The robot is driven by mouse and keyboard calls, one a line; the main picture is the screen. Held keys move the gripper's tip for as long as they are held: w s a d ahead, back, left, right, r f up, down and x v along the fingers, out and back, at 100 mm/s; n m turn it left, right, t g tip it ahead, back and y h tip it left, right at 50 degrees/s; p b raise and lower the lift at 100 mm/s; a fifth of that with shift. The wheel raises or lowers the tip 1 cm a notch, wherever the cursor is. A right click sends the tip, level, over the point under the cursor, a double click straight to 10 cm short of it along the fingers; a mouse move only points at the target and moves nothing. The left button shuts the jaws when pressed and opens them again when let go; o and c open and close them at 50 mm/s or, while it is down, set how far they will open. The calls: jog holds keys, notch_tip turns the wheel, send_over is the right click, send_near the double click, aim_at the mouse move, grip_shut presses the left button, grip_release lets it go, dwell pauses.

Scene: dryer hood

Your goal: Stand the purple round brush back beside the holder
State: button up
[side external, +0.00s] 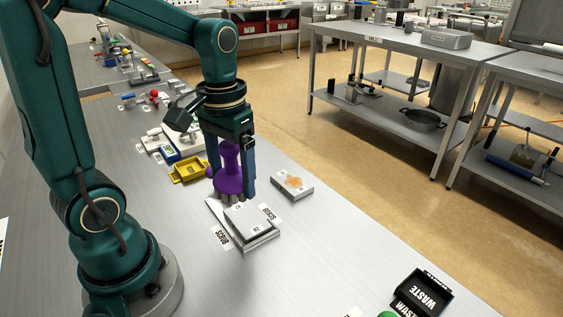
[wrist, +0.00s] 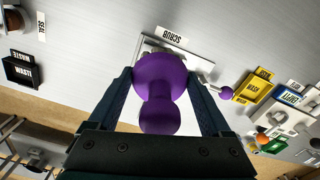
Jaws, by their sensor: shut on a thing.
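The purple round brush (side external: 229,175) is upright, bristles down, between the two fingers of my gripper (side external: 230,178). My gripper is shut on its purple body. The grey bristles are just behind a pale raised block on a grey tray (side external: 270,238) with SCRUB labels; whether they touch it, I cannot tell. In the wrist view the purple brush (wrist: 160,90) fills the space between the fingers (wrist: 160,85) and covers much of the pale tray (wrist: 148,46). No separate holder can be made out with certainty.
A grey block with an orange patch (side external: 293,184) lies right of the brush. A yellow tray (side external: 189,169) and a blue one (side external: 170,155) are behind it. A black WASTE bin (side external: 423,295) is at the front right. The bench between is clear.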

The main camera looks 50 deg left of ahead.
send_over(278, 271)
notch_tip(278, 271, down, 7)
jog(key=shift+r, duration=0.1)
jog(key=shift+f, duration=2.05)
jog(key=o, duration=1.1)
jog(key=shift+f, duration=0.1)
notch_tip(278, 271, up, 12)
jog(key=s+a+r+m+t, duration=0.3)
jog(key=s+a+t, duration=0.2)
jog(key=shift+s+a+t, duration=0.25)
jog(key=shift+s+t, duration=0.05)
